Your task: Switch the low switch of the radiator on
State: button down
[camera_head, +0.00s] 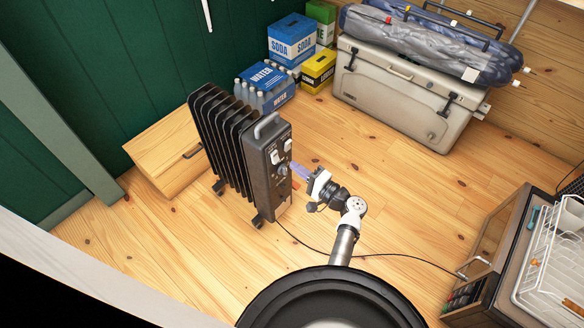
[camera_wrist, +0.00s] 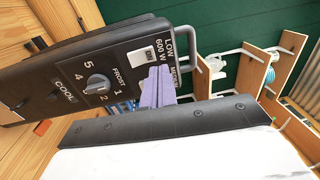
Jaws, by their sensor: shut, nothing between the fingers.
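The black radiator (camera_head: 222,140) stands upright on the floor, its control panel facing my arm. The low switch (camera_wrist: 141,55) is a white rocker beside the "LOW 600 W" label in the wrist view; it also shows on the panel's left in the head view (camera_head: 275,157). A second white switch (camera_head: 287,145) sits to its right; the fingers cover that area in the wrist view. A round dial (camera_wrist: 97,84) lies below the switches. My gripper (camera_wrist: 158,88) has purple fingers, shut and empty, close in front of the panel. Whether they touch it is unclear.
A wooden box (camera_head: 165,150) stands behind the radiator. Soda and water packs (camera_head: 270,80) and a beige cooler (camera_head: 405,90) stand farther back. A dark cable (camera_head: 385,256) crosses the floor. An appliance with a wire rack (camera_head: 550,255) is at right. Floor between is clear.

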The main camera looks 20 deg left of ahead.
jog(key=b+v, duration=0.1)
jog(key=v, duration=0.6)
jog(key=shift+d+r, duration=0.4)
jog(key=shift+r, duration=0.35)
jog(key=shift+a, duration=0.1)
